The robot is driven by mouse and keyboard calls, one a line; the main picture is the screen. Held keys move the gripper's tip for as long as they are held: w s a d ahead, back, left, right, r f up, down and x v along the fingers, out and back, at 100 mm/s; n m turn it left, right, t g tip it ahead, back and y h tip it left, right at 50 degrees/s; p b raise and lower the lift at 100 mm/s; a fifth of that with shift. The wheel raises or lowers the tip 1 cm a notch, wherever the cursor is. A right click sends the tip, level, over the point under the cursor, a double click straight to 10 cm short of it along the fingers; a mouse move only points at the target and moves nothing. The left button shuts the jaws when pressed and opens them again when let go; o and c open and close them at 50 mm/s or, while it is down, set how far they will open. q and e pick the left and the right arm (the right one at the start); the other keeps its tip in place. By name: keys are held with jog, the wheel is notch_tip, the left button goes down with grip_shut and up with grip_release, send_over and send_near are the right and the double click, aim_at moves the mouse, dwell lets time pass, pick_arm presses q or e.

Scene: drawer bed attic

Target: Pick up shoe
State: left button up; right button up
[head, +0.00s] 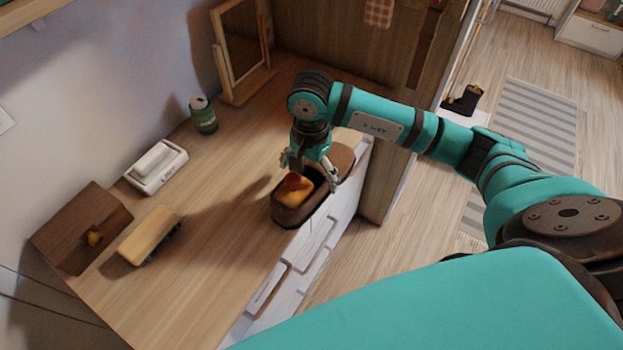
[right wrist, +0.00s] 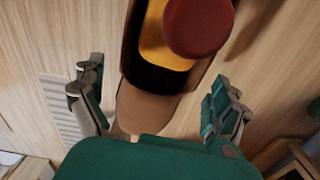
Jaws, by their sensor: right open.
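A brown, shoe-like object (head: 285,214) with a dark opening sits near the front edge of the wooden cabinet top in the head view. An orange-yellow thing with a round red part (head: 293,181) shows in its opening. A rounded brown part (head: 341,158) shows behind the gripper; I cannot tell if it belongs to the same object. My right gripper (head: 311,172) points down over the object, fingers apart. In the right wrist view, the brown object (right wrist: 148,108) lies between the spread fingers (right wrist: 157,76), with visible gaps on both sides. My left gripper is out of view.
The cabinet top (head: 215,270) also holds a tan brush-like block (head: 148,235), a brown box (head: 80,228), a white device (head: 156,166), a green can (head: 203,115) and a framed mirror (head: 241,50). A dark shoe-like item (head: 462,100) is on the floor near a striped rug (head: 535,125).

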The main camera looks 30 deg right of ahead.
aim_at(312, 174)
jog(key=shift+d+f, duration=0.1)
jog(key=shift+f, duration=1.4)
jog(key=shift+c, duration=0.4)
jog(key=c, duration=1.1)
